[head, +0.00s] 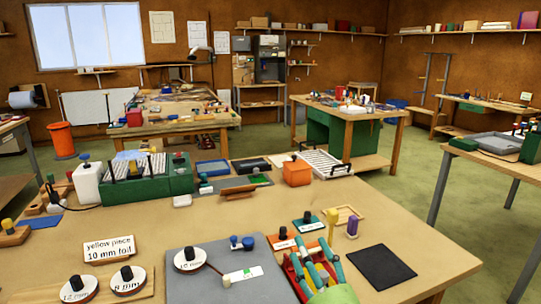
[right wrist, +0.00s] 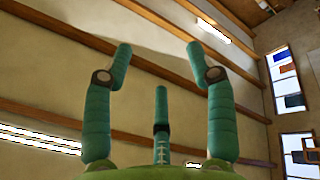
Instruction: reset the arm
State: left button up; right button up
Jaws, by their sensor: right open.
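My right gripper (head: 316,264) shows at the bottom of the head view, right of centre, over the near workbench (head: 420,215). Its teal fingers are spread apart, with nothing visible between them. It also shows in the right wrist view (right wrist: 159,62), where the open fingers point at a pale ceiling or wall with wooden beams. The gripper hides part of a red item (head: 291,277) on the bench. My left gripper is in neither view.
A grey mat (head: 215,262) lies left of my right gripper and a black mat (head: 381,267) right of it. An orange box (head: 296,173), a green machine (head: 180,181) and a "yellow piece 10 mm foil" sign (head: 109,249) stand on the bench.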

jog(key=s+d+f+m+g+h, duration=0.3)
jog(key=d+f+m, duration=0.1)
jog(key=f, duration=0.3)
jog(key=s+d+f+m+g+h, duration=0.2)
jog(key=s+d+f+m+g, duration=0.15)
jog(key=f, duration=0.35)
jog(key=s+d+f+m+g+h, duration=0.2)
jog(key=d+f+m+g+h, duration=0.15)
jog(key=f, duration=0.45)
jog(key=s+d+f+m+g+y, duration=0.15)
jog(key=s+f+g, duration=0.3)
jog(key=s, duration=0.45)
jog(key=s+f+m+g, duration=0.25)
jog(key=s+f, duration=0.25)
jog(key=s, duration=0.4)
notch_tip(320, 180, down, 23)
jog(key=s+g, duration=0.2)
jog(key=s+d+f, duration=0.2)
jog(key=s+f, duration=1.2)
jog(key=shift+s+d+n+g+h, duration=0.25)
jog(key=shift+s+n+g+h, duration=0.05)
jog(key=shift+n, duration=0.1)
jog(key=shift+s+f, duration=0.15)
jog(key=shift+s, duration=0.2)
jog(key=c, duration=0.4)
jog(key=shift+o, duration=0.2)
